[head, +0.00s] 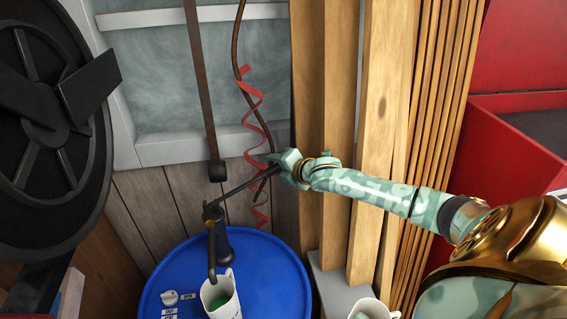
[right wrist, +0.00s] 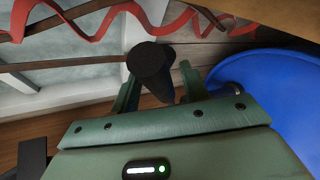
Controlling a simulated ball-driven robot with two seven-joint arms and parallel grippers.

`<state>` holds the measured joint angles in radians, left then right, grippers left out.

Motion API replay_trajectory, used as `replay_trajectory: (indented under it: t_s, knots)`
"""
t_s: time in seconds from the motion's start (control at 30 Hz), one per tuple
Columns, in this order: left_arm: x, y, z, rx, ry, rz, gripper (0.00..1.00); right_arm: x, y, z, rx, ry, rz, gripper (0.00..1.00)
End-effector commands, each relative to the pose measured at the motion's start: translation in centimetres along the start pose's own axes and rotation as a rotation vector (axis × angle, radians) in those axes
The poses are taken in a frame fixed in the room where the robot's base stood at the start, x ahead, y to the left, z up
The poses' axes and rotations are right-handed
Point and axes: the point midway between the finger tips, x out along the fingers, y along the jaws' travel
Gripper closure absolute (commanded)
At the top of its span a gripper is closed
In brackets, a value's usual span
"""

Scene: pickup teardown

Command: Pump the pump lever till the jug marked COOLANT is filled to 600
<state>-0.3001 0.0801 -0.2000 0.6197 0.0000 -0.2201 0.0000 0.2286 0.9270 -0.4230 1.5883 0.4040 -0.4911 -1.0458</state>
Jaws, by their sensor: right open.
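The dark hand pump (head: 216,235) stands on the blue drum (head: 270,265). Its pump lever (head: 243,186) slants up to the right towards my right gripper (head: 280,168). In the right wrist view, the dark round lever end (right wrist: 151,66) lies between the two spread fingers of my open right gripper (right wrist: 160,85). I cannot tell whether a finger touches it. A white jug (head: 222,308) with green liquid inside stands under the pump spout (head: 212,262). Its marking and fill level are not readable from here. My left gripper is out of view.
A red curled ribbon (head: 257,120) and a brown hose (head: 236,55) hang behind the lever. Tall wooden boards (head: 375,130) stand behind my right arm. A second white container (head: 372,309) sits at the bottom edge. A large black reel (head: 40,130) fills the left.

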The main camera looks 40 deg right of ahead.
Motion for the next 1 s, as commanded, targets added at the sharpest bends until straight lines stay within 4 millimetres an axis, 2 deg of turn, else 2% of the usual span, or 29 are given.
replay_trajectory:
  t_s: [0.17, 0.4, 0.7, 1.0]
  knots:
    - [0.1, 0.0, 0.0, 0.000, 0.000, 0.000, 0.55, -1.7, -0.2, 0.0, -0.002, 0.001, -0.003, 0.55]
    - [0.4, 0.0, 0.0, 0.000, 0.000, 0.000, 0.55, -7.0, -0.3, -0.1, -0.005, 0.002, -0.005, 0.55]
    - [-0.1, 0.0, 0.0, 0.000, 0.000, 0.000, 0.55, -12.2, -0.1, -0.1, -0.002, 0.002, -0.004, 0.55]
    - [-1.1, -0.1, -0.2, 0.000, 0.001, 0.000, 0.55, -15.6, 0.1, -0.1, 0.001, 0.002, 0.000, 0.55]
